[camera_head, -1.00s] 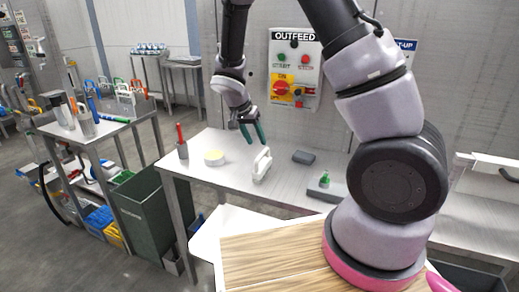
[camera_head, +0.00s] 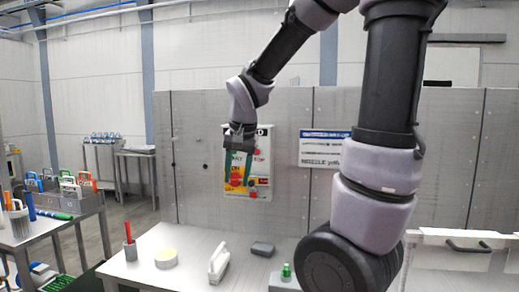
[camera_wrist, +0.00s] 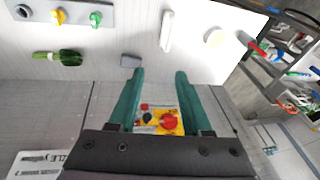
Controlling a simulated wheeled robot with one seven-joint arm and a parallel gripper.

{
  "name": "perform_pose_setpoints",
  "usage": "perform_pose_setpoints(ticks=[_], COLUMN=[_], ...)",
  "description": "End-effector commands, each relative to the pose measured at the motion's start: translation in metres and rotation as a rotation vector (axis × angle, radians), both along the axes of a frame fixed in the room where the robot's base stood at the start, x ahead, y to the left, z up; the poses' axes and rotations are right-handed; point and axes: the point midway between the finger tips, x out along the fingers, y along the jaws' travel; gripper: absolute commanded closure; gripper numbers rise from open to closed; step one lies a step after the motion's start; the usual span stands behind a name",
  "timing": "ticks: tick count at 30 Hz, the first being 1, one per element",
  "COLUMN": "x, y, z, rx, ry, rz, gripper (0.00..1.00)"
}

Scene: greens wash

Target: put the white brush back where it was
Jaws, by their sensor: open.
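The white brush (camera_head: 218,264) stands on the pale worktop, its long white handle grip uppermost. It also shows in the wrist view (camera_wrist: 167,31), beyond the fingertips. Its underside and bristles cannot be made out. My gripper (camera_head: 238,184) has two green fingers, spread apart with nothing between them. It is raised well above the worktop and clear of the brush, in front of the wall control panel. The wrist view shows the open fingers (camera_wrist: 160,74) too.
The control panel (camera_head: 262,170) is on the wall behind. A side table with tools (camera_head: 50,225) stands left.

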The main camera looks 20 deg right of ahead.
Motion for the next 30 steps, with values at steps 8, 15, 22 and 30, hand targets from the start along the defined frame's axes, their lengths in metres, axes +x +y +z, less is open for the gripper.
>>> perform_pose_setpoints(ticks=[8, 15, 22, 30], x=[-0.078, -0.111, -0.114, -0.114], y=[-0.022, -0.020, -0.019, -0.019], z=[0.072, 0.090, 0.091, 0.092], rx=[0.082, 0.070, 0.066, 0.066], ry=[-0.214, -0.317, -0.326, -0.326], rz=[0.113, 0.182, 0.191, 0.191], gripper=[0.51, 0.51, 0.51, 0.51])
